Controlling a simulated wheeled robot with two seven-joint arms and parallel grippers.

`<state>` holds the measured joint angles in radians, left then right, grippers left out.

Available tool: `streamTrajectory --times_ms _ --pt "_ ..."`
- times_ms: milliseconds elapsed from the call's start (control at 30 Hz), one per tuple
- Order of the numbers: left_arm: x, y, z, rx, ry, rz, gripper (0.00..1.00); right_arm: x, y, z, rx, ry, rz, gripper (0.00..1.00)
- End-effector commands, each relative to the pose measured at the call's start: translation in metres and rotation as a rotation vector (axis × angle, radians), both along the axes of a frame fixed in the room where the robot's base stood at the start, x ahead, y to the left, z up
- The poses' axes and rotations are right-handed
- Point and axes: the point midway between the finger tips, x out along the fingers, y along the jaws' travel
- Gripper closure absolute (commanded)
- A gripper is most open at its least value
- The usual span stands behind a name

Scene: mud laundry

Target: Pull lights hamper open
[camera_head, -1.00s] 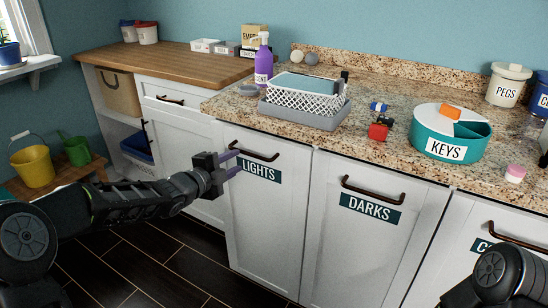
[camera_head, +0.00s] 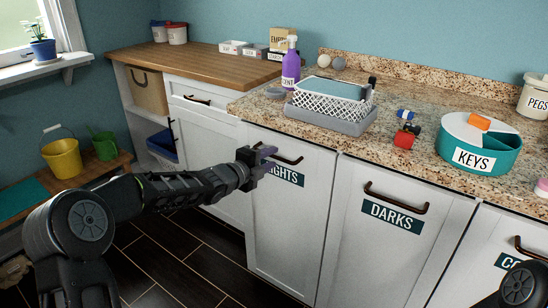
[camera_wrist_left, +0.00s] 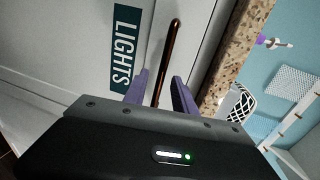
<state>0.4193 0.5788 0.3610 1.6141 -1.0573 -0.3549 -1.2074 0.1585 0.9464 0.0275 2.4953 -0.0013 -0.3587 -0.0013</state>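The lights hamper (camera_head: 290,225) is a white cabinet front, shut flush with its neighbours, with a teal label reading LIGHTS and a dark bronze bar handle (camera_head: 289,160). My left gripper (camera_head: 268,162) is at the left end of this handle in the head view and hides part of the label. In the left wrist view the purple fingers (camera_wrist_left: 161,90) are open, one on each side of the handle (camera_wrist_left: 168,60), which runs between them. I cannot tell whether either finger touches it. My right gripper is not in view; only part of my right arm shows at the lower right.
The DARKS front (camera_head: 385,245) with its own handle is to the right. Above is a granite counter (camera_head: 300,125) with a white basket (camera_head: 330,100) and a teal KEYS container (camera_head: 480,145). A yellow bucket (camera_head: 62,158) stands at left. The dark floor in front is clear.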

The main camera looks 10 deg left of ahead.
Motion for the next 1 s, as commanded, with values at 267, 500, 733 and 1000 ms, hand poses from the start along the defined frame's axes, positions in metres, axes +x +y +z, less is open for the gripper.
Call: streamTrajectory --times_ms 267,500,733,1000 --pt "0.022 -0.009 -0.004 -0.001 -0.001 -0.001 0.68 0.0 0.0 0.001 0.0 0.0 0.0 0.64" --pt "0.022 -0.009 -0.004 -0.001 -0.001 -0.001 0.68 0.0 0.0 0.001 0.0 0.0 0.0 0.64" --pt "0.022 -0.009 -0.004 0.0 -0.001 0.0 0.87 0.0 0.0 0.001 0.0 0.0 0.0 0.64" --pt "0.022 -0.009 -0.005 0.0 0.0 0.0 1.0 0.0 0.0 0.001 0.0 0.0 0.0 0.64"
